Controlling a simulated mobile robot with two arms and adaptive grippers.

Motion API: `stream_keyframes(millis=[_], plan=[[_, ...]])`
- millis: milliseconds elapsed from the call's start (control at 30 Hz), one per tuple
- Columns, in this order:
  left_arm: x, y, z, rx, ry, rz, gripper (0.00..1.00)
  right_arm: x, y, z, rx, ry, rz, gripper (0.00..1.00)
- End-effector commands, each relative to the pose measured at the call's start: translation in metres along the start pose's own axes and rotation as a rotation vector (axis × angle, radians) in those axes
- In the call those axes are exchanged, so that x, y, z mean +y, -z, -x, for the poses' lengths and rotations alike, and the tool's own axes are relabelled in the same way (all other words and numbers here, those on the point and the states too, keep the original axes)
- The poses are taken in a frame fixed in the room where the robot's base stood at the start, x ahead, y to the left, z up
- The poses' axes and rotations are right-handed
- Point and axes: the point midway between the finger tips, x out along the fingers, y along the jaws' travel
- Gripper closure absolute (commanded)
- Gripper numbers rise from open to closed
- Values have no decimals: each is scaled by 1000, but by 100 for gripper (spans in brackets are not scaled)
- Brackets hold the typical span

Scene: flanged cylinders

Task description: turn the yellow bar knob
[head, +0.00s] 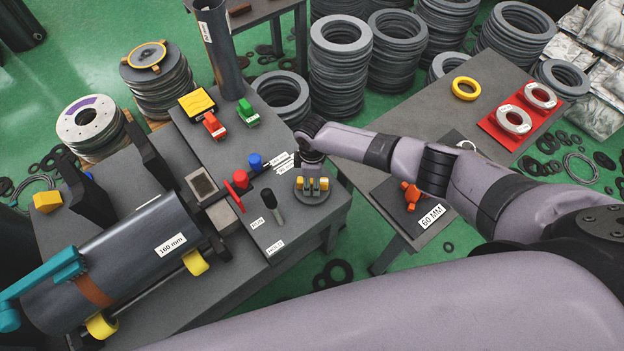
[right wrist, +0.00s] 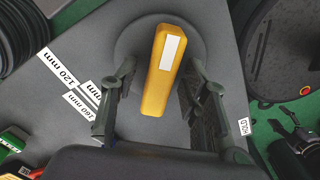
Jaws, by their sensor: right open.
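The yellow bar knob (right wrist: 160,85) stands on a round grey disc (right wrist: 125,40) in the right wrist view, with a white strip on top near its far end. It runs nearly up and down the picture, its far end leaning slightly right. My right gripper (right wrist: 163,68) is open, with one finger on each side of the bar and a visible gap on both sides. In the head view my right gripper (head: 312,185) is over the knob, whose yellow ends (head: 324,183) show around the dark fingers. My left gripper is not in view.
Labels reading 120 mm (right wrist: 58,68) and 160 mm (right wrist: 82,103) lie left of the disc in the wrist view. In the head view, a black-handled lever (head: 272,203), a red knob (head: 240,178) and a blue knob (head: 254,162) stand left of my right gripper.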

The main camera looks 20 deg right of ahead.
Motion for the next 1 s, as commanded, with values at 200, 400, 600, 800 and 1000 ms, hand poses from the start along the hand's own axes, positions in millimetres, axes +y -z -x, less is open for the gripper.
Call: stream_keyframes(millis=[200,400,600,800,1000], plan=[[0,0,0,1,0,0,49,0,0,0,0,0,0,58],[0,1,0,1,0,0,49,0,0,0,1,0,0,72],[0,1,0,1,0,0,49,0,0,0,1,0,0,85],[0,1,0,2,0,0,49,0,0,0,1,0,0,98],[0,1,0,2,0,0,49,0,0,0,1,1,-1,100]])
